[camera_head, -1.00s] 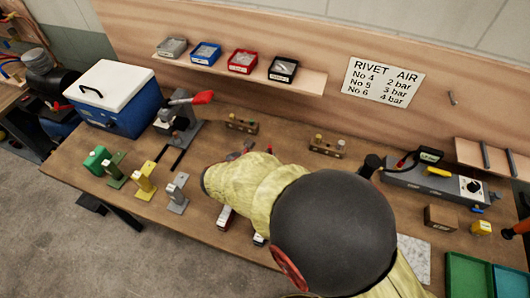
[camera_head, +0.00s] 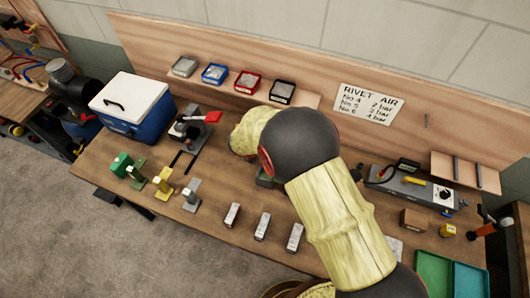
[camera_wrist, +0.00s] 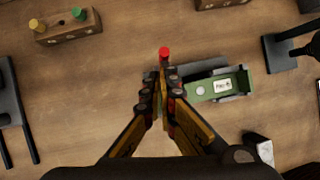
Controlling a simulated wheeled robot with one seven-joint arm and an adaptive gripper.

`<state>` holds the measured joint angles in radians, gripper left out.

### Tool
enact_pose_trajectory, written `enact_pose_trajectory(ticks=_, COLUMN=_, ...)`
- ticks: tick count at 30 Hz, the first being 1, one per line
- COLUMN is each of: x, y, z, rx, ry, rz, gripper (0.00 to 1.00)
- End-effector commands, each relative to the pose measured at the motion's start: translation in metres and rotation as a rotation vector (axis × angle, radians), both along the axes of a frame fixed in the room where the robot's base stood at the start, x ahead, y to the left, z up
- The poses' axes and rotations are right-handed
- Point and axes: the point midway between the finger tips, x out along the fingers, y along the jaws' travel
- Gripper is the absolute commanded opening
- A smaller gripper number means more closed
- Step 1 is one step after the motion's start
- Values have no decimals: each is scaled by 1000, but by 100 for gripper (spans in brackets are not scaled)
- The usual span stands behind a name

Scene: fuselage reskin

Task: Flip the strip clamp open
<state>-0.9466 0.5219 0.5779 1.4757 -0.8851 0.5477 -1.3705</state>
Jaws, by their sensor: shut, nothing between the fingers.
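A green fixture (camera_wrist: 238,82) with a white label lies just right of my gripper in the wrist view; I take it to be the strip clamp. A dark grey bar (camera_wrist: 203,68) runs along its far side. A red knob (camera_wrist: 164,52) shows just beyond my fingertips, its stem mostly hidden by them. My gripper (camera_wrist: 165,78) is shut and empty, its tips beside the fixture's left end. I cannot tell whether they touch the knob's stem.
A wooden block (camera_wrist: 68,27) with yellow and green pegs lies at the far left. Several silver-topped blocks (camera_head: 262,226) stand along the bench front. A red-handled tool (camera_head: 190,128) and a blue cooler (camera_head: 133,108) stand left. A grey control box (camera_head: 415,190) is at right.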

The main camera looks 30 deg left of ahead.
Motion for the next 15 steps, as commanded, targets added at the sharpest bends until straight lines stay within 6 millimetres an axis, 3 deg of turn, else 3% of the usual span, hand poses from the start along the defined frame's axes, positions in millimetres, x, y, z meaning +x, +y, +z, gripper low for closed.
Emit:
enact_pose_trajectory(ticks=5, x=8, y=0, z=6, rx=-8, ry=86, rz=-5, gripper=0)
enact_pose_trajectory(ticks=15, x=22, y=2, z=4, rx=-11, ry=86, rz=0, gripper=0)
